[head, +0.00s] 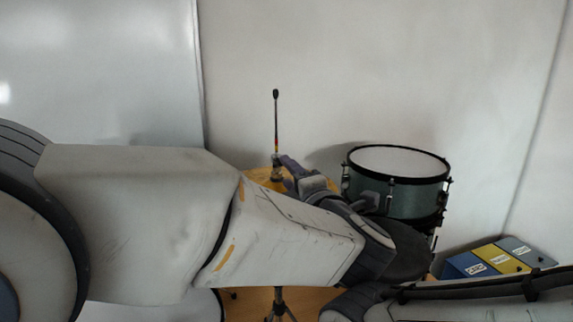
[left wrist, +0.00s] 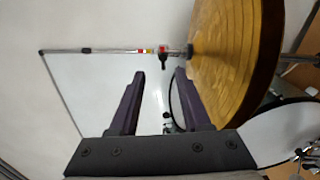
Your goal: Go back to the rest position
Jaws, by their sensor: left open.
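My left arm reaches across the head view from the left. Its gripper (head: 289,166) is by the cymbal, partly hidden by its own wrist. In the left wrist view the two purple fingers of the left gripper (left wrist: 160,78) are apart, with nothing between them. A golden cymbal (left wrist: 235,60) fills the upper right there, close to the right finger; whether they touch I cannot tell. In the head view only a bit of the cymbal (head: 258,176) shows behind my arm. A thin upright rod (head: 276,120) with a dark tip rises from it. My right gripper does not show.
A teal drum (head: 405,196) with a white head stands right of my left gripper. Blue, yellow and grey labelled boxes (head: 497,258) sit at the lower right. A white board (head: 100,70) is on the left, before a pale wall. My right arm shows at the bottom right.

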